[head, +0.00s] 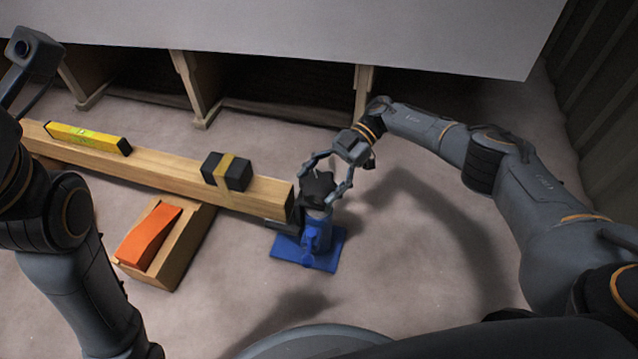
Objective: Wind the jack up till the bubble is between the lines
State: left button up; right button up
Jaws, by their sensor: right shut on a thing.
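A blue jack (318,236) stands on its square base on the floor, under the right end of a long wooden beam (165,172). A black lobed knob (318,187) tops the jack. My right gripper (327,192) is shut on this knob, its fingers on either side of it. A yellow spirit level (88,138) lies on the beam towards its left end. Its greenish vial shows, but the bubble and lines are too small to read. My left arm comes in at the left edge; its gripper is not clearly in view.
A black block with a yellow band (226,171) sits on the beam. An orange wedge (148,235) lies on a wooden block (184,243) in front of the beam. A large pale panel (300,35) on wooden supports overhangs the back. Floor right of the jack is clear.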

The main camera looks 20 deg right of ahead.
aim_at(325, 177)
jog(key=shift+f, duration=0.2)
jog(key=o, duration=0.9)
jog(key=shift+r, duration=0.1)
jog(key=shift+w+d+r, duration=0.1)
jog(key=shift+w+d, duration=0.1)
jog(key=shift+v, duration=3.4)
